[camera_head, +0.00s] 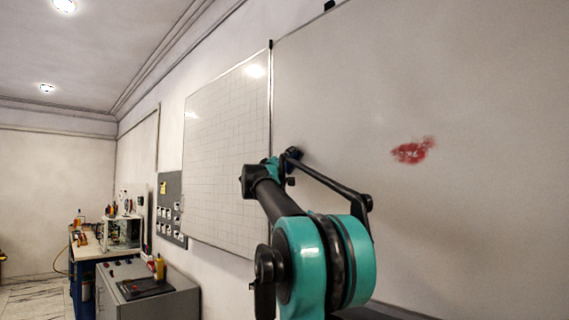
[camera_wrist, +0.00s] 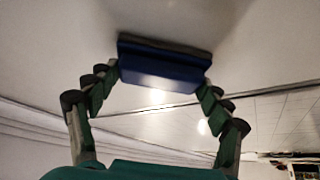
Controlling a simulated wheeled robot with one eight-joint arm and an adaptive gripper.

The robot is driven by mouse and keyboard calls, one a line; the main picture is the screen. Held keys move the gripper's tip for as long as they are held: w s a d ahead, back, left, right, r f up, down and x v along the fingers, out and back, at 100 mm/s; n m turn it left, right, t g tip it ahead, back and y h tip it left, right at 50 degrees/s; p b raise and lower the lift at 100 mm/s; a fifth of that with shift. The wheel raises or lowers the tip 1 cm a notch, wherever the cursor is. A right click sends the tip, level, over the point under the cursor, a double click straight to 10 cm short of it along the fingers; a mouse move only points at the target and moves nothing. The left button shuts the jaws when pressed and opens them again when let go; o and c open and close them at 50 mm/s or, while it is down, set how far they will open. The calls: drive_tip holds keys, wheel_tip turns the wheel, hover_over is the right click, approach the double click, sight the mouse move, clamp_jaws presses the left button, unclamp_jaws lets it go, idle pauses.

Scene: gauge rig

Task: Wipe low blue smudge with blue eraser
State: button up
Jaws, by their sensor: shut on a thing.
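The blue eraser (camera_wrist: 160,75) with a dark grey pad lies crosswise between my fingers in the wrist view. My gripper (camera_wrist: 162,79) is shut on its two ends. The pad side faces a pale board surface (camera_wrist: 65,40) and looks close to it; I cannot tell whether it touches. In the head view my arm reaches towards the left edge of the large whiteboard (camera_head: 480,220), and the arm largely hides the gripper and eraser. No blue smudge can be seen in either view. A red smudge (camera_head: 413,151) is on the whiteboard, right of my arm.
A second, gridded board (camera_head: 225,150) hangs left of the whiteboard. A grey pegboard (camera_head: 170,190), a grey cabinet (camera_head: 175,303) with a yellow bottle (camera_head: 159,268), and a workbench (camera_head: 90,248) stand farther left. The whiteboard around the red smudge is clear.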

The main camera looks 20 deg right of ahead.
drive_tip(key=shift+s+d, duration=0.75)
drive_tip(key=shift+s, duration=1.25)
drive_tip(key=shift+s+d, duration=0.7)
drive_tip(key=shift+s, duration=1.35)
drive_tip(key=shift+s+d, duration=0.75)
drive_tip(key=shift+s, duration=1.25)
drive_tip(key=shift+a, duration=0.1)
drive_tip(key=shift+w, duration=0.1)
drive_tip(key=w+a, duration=0.2)
drive_tip(key=w, duration=0.4)
drive_tip(key=w+a, duration=0.2)
drive_tip(key=w, duration=0.5)
drive_tip(key=shift+a, duration=0.25)
drive_tip(key=s+a, duration=0.2)
drive_tip(key=a, duration=0.3)
drive_tip(key=shift+a, duration=0.35)
drive_tip(key=shift+s, duration=0.1)
drive_tip(key=shift+s+a, duration=0.25)
drive_tip(key=shift+a, duration=0.45)
drive_tip(key=shift+s+a, duration=0.25)
drive_tip(key=shift+a, duration=0.45)
